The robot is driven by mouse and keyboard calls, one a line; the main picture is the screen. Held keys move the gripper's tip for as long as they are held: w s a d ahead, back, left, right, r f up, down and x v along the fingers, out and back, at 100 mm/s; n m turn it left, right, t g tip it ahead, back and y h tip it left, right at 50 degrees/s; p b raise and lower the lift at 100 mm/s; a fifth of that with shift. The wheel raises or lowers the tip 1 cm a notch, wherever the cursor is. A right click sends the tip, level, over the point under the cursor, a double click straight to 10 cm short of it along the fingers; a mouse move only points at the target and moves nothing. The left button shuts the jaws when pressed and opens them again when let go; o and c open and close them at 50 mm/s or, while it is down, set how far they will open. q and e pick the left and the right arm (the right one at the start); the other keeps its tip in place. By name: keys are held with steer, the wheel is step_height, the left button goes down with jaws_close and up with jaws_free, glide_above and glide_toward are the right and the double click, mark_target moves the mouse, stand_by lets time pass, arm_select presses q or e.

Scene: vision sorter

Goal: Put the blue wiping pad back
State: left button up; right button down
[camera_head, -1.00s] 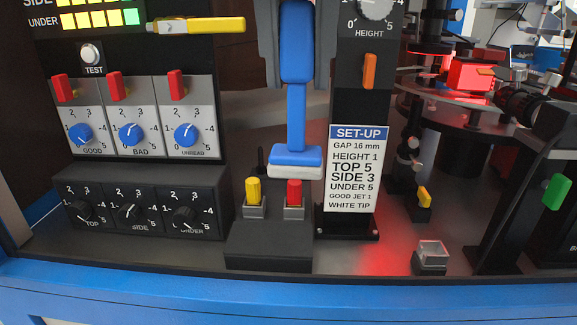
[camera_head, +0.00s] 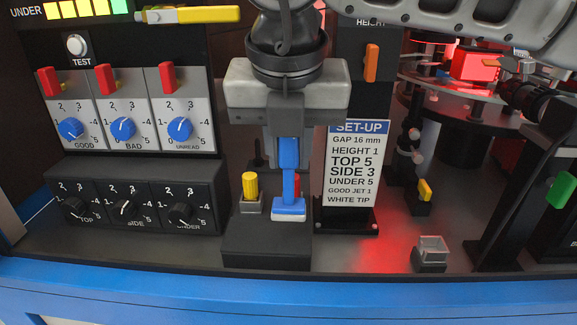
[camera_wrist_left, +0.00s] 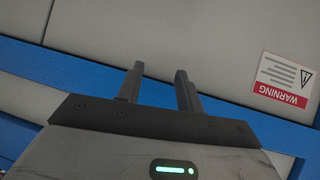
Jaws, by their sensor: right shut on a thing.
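The blue wiping pad (camera_head: 289,207) hangs head down from my right gripper (camera_head: 289,140), with its white underside lowest. My right gripper is shut on its blue handle (camera_head: 289,153). The pad's head shows in front of the red-topped piece (camera_head: 297,181) on a low black stand (camera_head: 266,250). I cannot tell whether it touches the stand. My left gripper (camera_wrist_left: 160,76) is open and empty in the left wrist view, facing a grey panel and blue rail.
A yellow-topped piece (camera_head: 250,187) stands just left of the pad. The set-up card (camera_head: 352,165) is close on the right, and a knob panel (camera_head: 130,205) on the left. A small clear cup (camera_head: 431,250) stands further right.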

steer(key=shift+w+f, duration=0.35)
steer(key=shift+f, duration=0.05)
steer(key=x, duration=0.3)
steer(key=shift+s+f, duration=0.15)
steer(key=shift+f, duration=0.25)
steer(key=shift+f+b, duration=0.25)
steer(key=shift+b, duration=0.05)
steer(key=c, duration=1.3)
jaws_free()
steer(key=shift+r, duration=0.1)
steer(key=shift+o, duration=0.2)
steer(key=shift+r, duration=0.1)
